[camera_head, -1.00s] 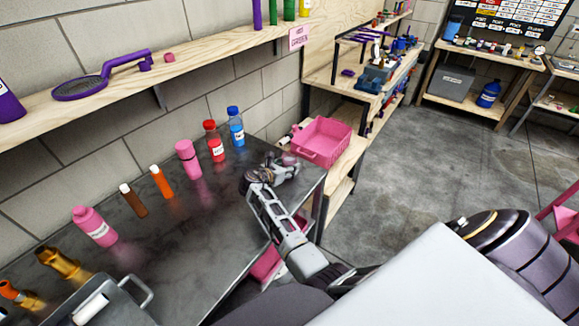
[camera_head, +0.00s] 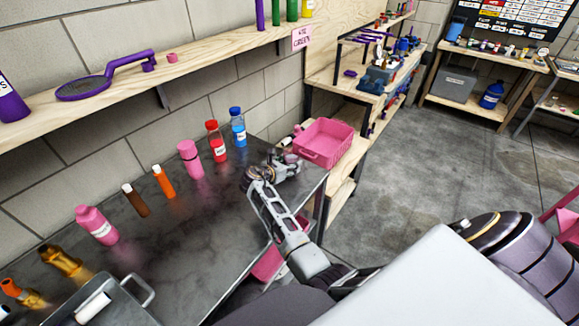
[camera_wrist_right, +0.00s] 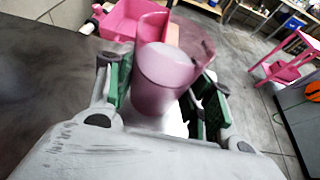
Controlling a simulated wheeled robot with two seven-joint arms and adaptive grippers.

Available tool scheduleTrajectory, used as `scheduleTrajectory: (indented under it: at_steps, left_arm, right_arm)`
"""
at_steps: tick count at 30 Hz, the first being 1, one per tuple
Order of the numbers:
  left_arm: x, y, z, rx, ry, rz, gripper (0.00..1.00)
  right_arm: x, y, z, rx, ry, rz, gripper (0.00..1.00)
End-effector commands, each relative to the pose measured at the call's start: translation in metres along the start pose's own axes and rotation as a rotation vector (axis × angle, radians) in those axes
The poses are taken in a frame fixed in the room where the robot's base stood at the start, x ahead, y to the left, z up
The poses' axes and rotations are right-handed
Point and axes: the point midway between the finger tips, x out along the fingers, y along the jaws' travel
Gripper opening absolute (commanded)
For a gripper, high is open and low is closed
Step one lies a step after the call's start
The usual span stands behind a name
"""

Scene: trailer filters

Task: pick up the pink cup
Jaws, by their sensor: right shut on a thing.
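The pink cup (camera_wrist_right: 165,75) stands between the green-padded fingers of my right gripper (camera_wrist_right: 160,100) in the right wrist view. The fingers are closed on its sides, and its handle sticks up at the right. In the head view my right gripper (camera_head: 287,166) is over the far right end of the dark metal table (camera_head: 215,225). Whether the cup touches the table is not clear. My left gripper is not in view.
A pink basket (camera_head: 322,143) sits on a wooden shelf just beyond the gripper. Red (camera_head: 216,142) and blue (camera_head: 237,127) bottles and a pink bottle (camera_head: 190,160) stand along the wall. The table's middle is mostly clear.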

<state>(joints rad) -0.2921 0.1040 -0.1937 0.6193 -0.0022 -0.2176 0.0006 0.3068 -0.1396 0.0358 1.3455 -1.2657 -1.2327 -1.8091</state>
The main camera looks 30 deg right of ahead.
Motion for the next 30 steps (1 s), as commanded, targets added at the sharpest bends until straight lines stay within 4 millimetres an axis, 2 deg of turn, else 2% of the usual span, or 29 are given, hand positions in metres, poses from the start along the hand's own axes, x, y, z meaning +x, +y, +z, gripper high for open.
scheduleTrajectory:
  at_steps: [30]
  left_arm:
    - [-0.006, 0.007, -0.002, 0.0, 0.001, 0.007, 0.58]
  right_arm:
    - [-0.026, 0.001, 0.063, 0.002, -0.001, 0.001, 0.23]
